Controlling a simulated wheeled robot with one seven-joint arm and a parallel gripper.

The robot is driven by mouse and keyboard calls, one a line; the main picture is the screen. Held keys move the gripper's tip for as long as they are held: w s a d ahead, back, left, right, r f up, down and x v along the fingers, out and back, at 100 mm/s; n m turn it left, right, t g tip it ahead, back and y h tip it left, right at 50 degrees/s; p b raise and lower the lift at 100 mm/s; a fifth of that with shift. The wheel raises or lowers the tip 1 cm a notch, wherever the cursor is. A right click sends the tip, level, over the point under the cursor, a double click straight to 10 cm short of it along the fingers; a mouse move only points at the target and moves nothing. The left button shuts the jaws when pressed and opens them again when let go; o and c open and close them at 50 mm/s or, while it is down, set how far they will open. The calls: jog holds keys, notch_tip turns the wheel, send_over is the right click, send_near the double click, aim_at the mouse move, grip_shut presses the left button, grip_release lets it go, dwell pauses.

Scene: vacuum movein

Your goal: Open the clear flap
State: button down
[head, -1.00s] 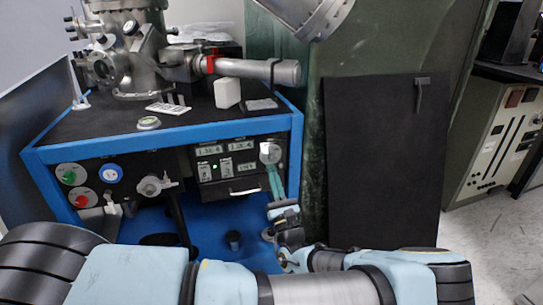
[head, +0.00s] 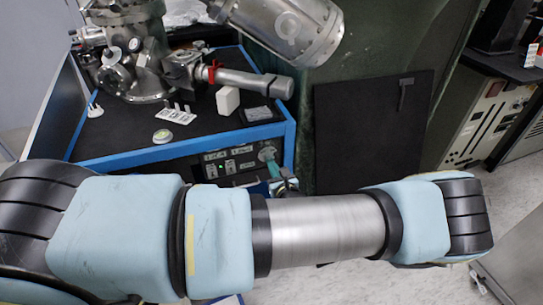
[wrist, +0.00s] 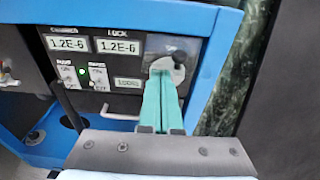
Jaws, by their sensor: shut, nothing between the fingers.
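A pale, partly see-through cover, seemingly the clear flap (wrist: 164,64), sits at the right end of the black control panel (wrist: 112,50), around a dark round knob (wrist: 179,57). It also shows small in the head view (head: 267,153). My gripper (wrist: 161,76) has two teal fingers side by side, shut and empty. Its tips reach up to the flap's lower part and overlap it in the wrist view; I cannot tell whether they touch. In the head view my gripper (head: 272,167) is mostly hidden behind my arm. How far the flap is raised is unclear.
The panel has lit displays, toggle switches and a white handle (wrist: 118,116) left of my fingers. A blue frame post (wrist: 213,62) stands close on the right. The black benchtop (head: 205,130) above carries steel vacuum parts (head: 135,60). A black board (head: 370,130) stands at the right.

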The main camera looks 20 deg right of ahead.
jog(key=shift+w+r+p, duration=0.15)
jog(key=shift+r+p, duration=1)
jog(key=shift+p, duration=0.35)
jog(key=shift+w+r, duration=0.1)
